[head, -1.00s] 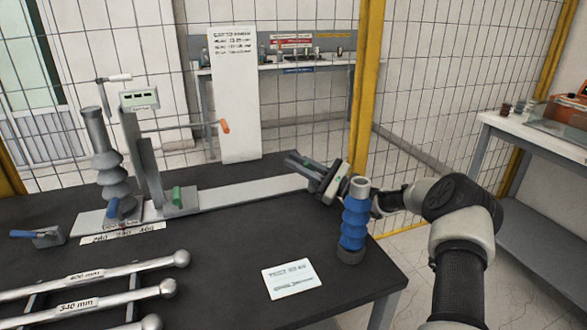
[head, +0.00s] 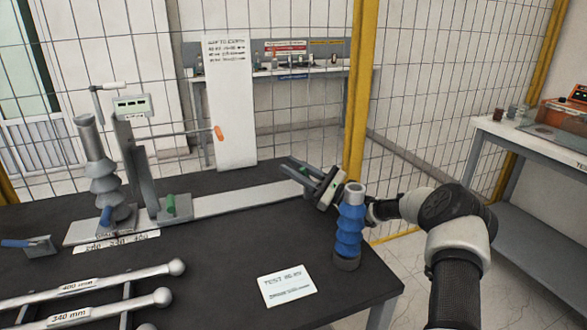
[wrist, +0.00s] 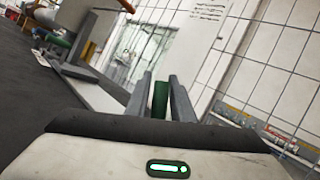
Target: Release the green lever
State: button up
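A green lever (wrist: 159,98) stands between the two fingers of my gripper (wrist: 160,90) in the wrist view. The fingers lie close along both its sides, with no clear gap. In the head view my gripper (head: 302,172) is over the right end of the grey rail (head: 245,197), pointing left. The fingers largely hide the lever there.
A blue insulator (head: 350,225) stands just in front of my gripper, near the table's right edge. A white card (head: 287,285) lies in front. A rod with an orange tip (head: 219,133) sticks out above the rail. Metal bars (head: 90,285) lie front left. A mesh fence (head: 420,110) stands behind.

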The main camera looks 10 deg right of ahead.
jog(key=shift+s, duration=0.1)
jog(key=p+v, duration=0.1)
jog(key=v, duration=0.4)
jog(key=shift+s+d, duration=0.1)
jog(key=shift+d, duration=0.3)
jog(key=s+d+p, duration=0.1)
jog(key=s+d, duration=0.5)
jog(key=d, duration=0.3)
jog(key=shift+s, duration=0.3)
